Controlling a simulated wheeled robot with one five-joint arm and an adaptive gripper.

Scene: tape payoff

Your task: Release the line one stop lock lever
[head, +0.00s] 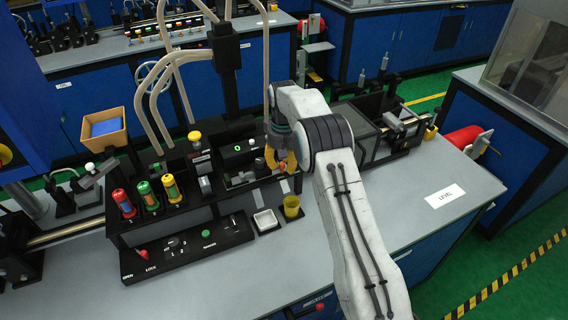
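A dark control panel (188,248) lies at the front left of the near bench. Its front edge carries the words OPEN and LOCK. A dark rotary knob (173,242) and a green button (206,233) sit on it.
Red, green and yellow-striped cylinders (147,194) stand in a rack behind the panel. A white tray (266,220) and a yellow cup (292,207) stand to its right. Pale curved tubes (150,90) rise behind. Bare bench top (270,265) lies in front.

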